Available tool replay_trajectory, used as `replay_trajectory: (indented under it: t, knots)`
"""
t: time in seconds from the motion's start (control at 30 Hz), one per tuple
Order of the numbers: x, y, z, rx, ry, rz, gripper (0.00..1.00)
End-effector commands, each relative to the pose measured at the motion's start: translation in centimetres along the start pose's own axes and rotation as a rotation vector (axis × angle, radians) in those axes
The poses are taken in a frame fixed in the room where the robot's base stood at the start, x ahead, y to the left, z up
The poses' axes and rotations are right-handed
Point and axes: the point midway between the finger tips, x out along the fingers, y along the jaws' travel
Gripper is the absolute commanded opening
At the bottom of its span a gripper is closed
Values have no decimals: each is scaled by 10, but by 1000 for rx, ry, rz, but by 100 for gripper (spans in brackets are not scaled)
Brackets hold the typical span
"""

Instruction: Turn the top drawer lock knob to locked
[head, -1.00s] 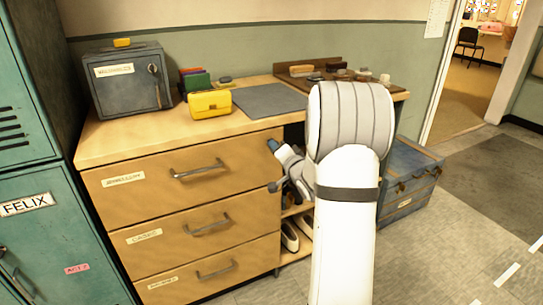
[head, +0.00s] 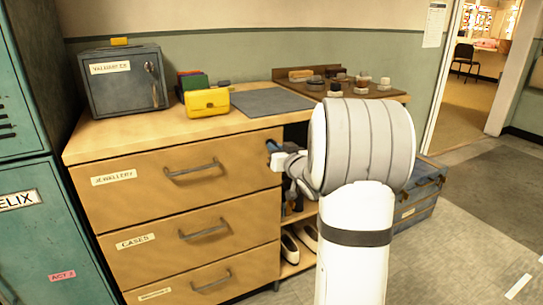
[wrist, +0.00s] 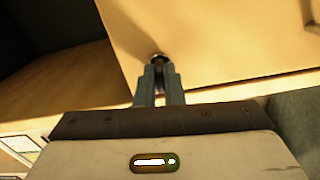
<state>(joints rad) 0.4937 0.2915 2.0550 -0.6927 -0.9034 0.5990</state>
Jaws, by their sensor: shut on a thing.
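The top drawer (head: 150,190) is shut in the head view, with a "JEWELLERY" label and a grey bar handle (head: 193,169). My gripper (head: 271,149) is at the right end of its front. In the wrist view, the two blue-grey fingers of my gripper (wrist: 158,70) are closed around the small dark lock knob (wrist: 157,59) on the pale wooden front. Most of the knob is hidden between the fingertips, and I cannot tell which way it is turned. In the head view my gripper and arm hide the knob.
Two lower drawers (head: 135,257) are shut below. A grey lockbox (head: 122,90), a yellow case (head: 206,103) and a dark mat (head: 268,102) are on the cabinet top. Shoes (head: 290,258) stand on an open shelf. A blue trunk (head: 418,205) stands right; the floor beyond is clear.

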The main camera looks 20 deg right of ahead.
Motion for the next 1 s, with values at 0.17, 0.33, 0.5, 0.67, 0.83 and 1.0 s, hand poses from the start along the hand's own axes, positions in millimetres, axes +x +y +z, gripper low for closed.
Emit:
replay_trajectory:
  t: [0.17,0.33,0.5,0.67,0.83,1.0]
  knots:
    - [0,2,-4,-81,11,4,0]
    - [0,1,-5,-125,11,3,0]
    - [0,1,-6,-142,12,2,0]
    - [1,0,-6,-144,12,2,0]
    - [1,0,-7,-144,12,1,0]
    - [1,-1,-5,-143,9,0,20]
